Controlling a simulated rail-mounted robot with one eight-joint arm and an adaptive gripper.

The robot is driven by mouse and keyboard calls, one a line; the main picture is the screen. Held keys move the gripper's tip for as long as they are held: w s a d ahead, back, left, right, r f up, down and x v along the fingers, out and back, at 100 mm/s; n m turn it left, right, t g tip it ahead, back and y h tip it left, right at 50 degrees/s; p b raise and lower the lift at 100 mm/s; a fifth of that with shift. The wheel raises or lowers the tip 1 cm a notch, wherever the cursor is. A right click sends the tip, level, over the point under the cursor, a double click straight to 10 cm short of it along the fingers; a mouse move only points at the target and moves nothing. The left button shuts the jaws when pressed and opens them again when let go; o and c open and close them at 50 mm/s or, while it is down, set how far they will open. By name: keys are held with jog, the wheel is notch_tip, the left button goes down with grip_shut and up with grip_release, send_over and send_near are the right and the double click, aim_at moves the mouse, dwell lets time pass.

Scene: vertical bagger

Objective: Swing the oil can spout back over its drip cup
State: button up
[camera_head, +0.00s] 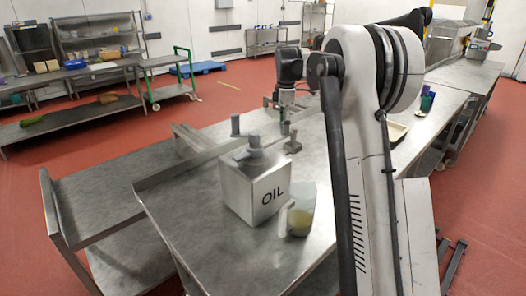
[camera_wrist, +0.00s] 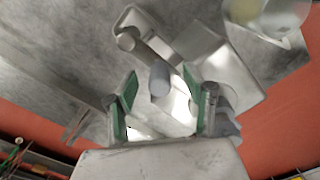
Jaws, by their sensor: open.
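The silver oil can (camera_head: 250,190), lettered OIL, stands upright on the steel table. Grey fittings (camera_head: 255,143) stick up from its top, with an upright grey peg (camera_head: 235,125) at the left and another (camera_head: 285,128) at the right. My gripper (camera_head: 286,103) is above and behind the can. In the wrist view my gripper (camera_wrist: 160,76) is open, its green-padded fingers apart. The end of a grey rod (camera_wrist: 159,80) shows between the fingertips; I cannot tell whether they touch it, or which fitting is the spout. I cannot clearly make out the drip cup.
A clear jug (camera_head: 300,212) with yellowish liquid stands close to the can's right side; it also shows in the wrist view (camera_wrist: 265,15). A raised steel rail (camera_head: 185,165) runs along the table's left edge. The front table surface (camera_head: 195,225) is clear.

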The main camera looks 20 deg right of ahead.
jog(key=shift+r, duration=0.1)
jog(key=shift+r+p, duration=1.25)
jog(key=shift+r, duration=1.2)
notch_tip(320, 180, up, 12)
dwell(0.4)
